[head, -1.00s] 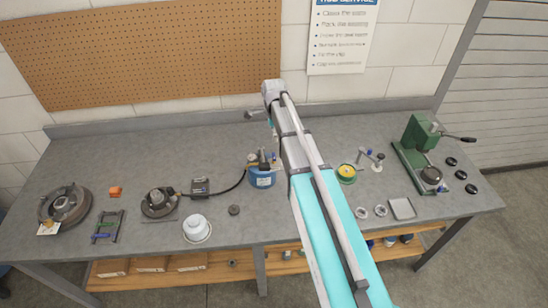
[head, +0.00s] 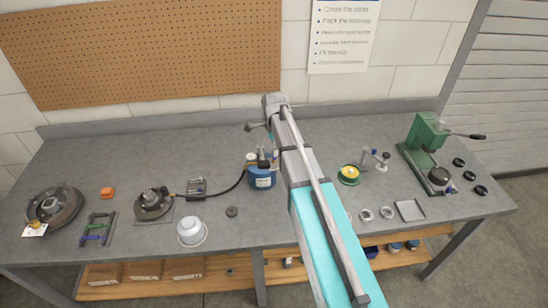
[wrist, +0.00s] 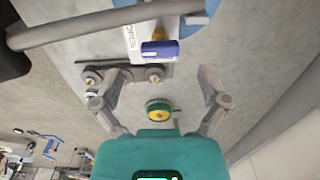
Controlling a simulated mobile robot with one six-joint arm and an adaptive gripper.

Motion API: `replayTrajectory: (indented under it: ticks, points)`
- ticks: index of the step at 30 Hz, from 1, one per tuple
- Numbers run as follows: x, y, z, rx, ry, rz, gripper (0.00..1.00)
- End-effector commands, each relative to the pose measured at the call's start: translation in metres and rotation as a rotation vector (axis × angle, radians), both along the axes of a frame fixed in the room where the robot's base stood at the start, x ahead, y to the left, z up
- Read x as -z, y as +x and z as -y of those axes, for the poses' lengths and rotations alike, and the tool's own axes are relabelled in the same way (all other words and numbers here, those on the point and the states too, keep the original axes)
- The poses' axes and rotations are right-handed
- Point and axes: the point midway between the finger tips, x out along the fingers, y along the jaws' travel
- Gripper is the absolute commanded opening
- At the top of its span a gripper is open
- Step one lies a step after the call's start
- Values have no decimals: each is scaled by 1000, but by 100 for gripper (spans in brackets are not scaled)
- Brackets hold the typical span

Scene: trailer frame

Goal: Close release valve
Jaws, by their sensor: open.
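A blue canister (head: 263,178) with metal fittings and a hose stands near the middle of the bench in the head view. The wrist view shows a pale plate with lettering that seems to read OPEN (wrist: 139,36) and a short blue handle (wrist: 161,50). I cannot tell for certain that the handle is the release valve. My gripper (wrist: 166,72) is open; its fingers lie either side of the view, below the handle and seemingly apart from it. Nothing is held. In the head view my arm hides most of the gripper.
A green press (head: 424,145) stands at the right; a hub (head: 153,203), a white pot (head: 191,231) and a wheel drum (head: 54,207) stand left.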

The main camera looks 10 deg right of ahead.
Motion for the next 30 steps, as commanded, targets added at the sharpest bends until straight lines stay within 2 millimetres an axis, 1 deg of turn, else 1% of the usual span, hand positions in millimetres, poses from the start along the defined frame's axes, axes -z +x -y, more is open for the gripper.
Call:
replayTrajectory:
  ticks: [1,3,12,18,28,30]
  points:
    - [8,0,0,0,0,0,94]
    - [14,0,0,0,0,0,94]
    - [31,0,0,0,0,0,94]
    - [34,0,0,0,0,0,94]
    - [34,0,0,0,0,0,94]
    - [34,0,0,0,0,0,81]
